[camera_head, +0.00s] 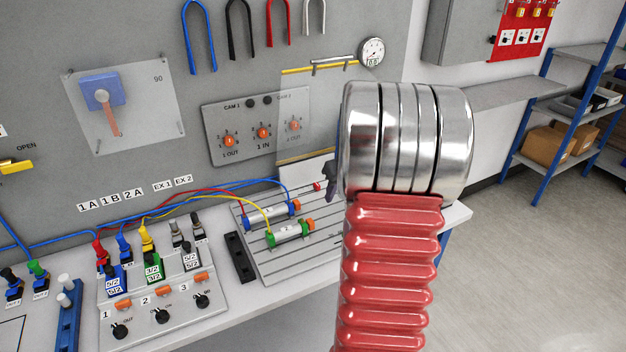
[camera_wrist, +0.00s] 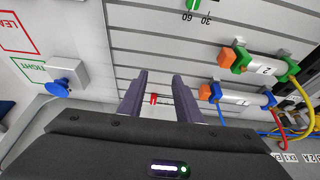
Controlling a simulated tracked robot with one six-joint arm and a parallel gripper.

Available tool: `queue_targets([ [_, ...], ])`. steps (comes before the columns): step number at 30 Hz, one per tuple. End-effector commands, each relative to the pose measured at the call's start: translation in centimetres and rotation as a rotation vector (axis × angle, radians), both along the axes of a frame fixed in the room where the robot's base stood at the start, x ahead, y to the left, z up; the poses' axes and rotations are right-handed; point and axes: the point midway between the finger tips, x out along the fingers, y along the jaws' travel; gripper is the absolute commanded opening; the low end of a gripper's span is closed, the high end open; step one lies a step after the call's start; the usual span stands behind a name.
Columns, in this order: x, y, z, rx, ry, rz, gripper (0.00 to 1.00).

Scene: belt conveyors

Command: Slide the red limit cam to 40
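The red limit cam (camera_wrist: 153,99) is a small red piece on a thin rod over the grey slatted plate (camera_wrist: 165,45). In the wrist view it shows between the two dark fingers of my gripper (camera_wrist: 160,95), nearer the left one. The fingers are apart with a clear gap, and neither visibly touches the cam. In the head view a small red piece (camera_head: 318,186), apparently the cam, shows just left of a dark fingertip (camera_head: 330,182); my arm hides the rest. No 40 mark is readable.
Two cylinders, blue-ended (camera_head: 270,213) and green-ended (camera_head: 289,233), with hoses lie left of my gripper in the head view. A clear panel (camera_head: 305,120) stands behind. In the wrist view a blue knob (camera_wrist: 58,88) on a white block is at left.

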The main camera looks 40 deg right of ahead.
Motion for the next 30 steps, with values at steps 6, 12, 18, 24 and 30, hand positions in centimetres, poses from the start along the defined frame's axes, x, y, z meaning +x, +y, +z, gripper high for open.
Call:
queue_targets([
  [6, -0.1, -0.3, -0.2, 0.000, 0.000, -0.002, 0.31],
  [12, 0.0, -0.3, -0.2, 0.000, 0.000, -0.001, 0.31],
  [18, 1.1, -0.7, -0.2, -0.001, 0.000, 0.000, 0.31],
  [24, 3.6, -1.4, -0.3, 0.001, 0.001, 0.000, 0.31],
  [30, 6.2, -2.2, -0.2, -0.001, 0.000, 0.001, 0.31],
])
